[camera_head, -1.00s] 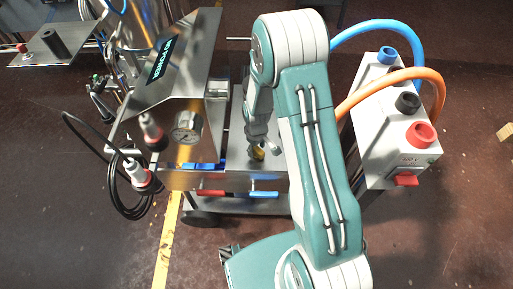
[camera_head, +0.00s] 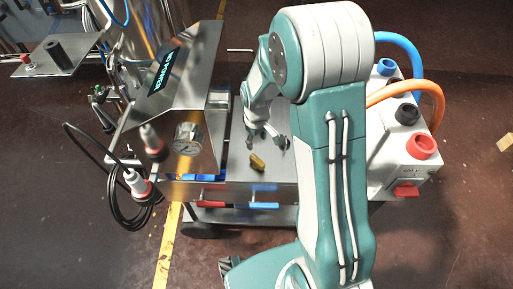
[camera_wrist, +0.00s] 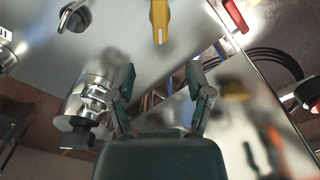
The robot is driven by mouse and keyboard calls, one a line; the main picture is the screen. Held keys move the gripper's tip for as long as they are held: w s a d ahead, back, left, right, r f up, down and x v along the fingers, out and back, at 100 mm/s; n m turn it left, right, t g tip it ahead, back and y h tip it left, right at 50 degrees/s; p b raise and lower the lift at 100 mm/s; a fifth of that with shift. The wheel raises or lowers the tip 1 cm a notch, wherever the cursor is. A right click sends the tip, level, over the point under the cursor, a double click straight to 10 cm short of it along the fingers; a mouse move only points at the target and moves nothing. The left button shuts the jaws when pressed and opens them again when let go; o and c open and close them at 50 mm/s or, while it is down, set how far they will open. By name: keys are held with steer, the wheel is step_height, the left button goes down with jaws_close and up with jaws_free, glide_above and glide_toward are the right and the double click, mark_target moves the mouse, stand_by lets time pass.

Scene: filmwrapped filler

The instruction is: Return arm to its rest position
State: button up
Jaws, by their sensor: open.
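My arm rises in the middle of the head view and bends over toward the steel filling machine (camera_head: 195,75). My gripper (camera_head: 267,142) is open and empty above the machine's flat steel top. A small yellow handle (camera_head: 257,162) sits on that top just in front of my fingers, apart from them. In the wrist view, my gripper (camera_wrist: 160,105) shows two spread fingers with nothing between them. The yellow handle (camera_wrist: 160,20) is at the top of that view, beyond the fingertips.
A grey control box (camera_head: 400,150) with blue and orange hoses stands at right, partly behind my arm. A metal fitting (camera_wrist: 88,100) is near my left finger in the wrist view.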

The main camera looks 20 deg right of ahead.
steer(key=shift+r, duration=0.4)
steer(key=s+r+m+t, duration=0.1)
steer(key=s+r, duration=0.3)
steer(key=r, duration=0.4)
steer(key=s+r+m+t, duration=0.2)
steer(key=s+r, duration=0.1)
steer(key=r, duration=0.5)
steer(key=s+r+m+t, duration=0.2)
steer(key=s+r, duration=0.6)
steer(key=s, duration=0.6)
steer(key=shift+r+m+t, duration=0.3)
steer(key=shift+r, duration=0.1)
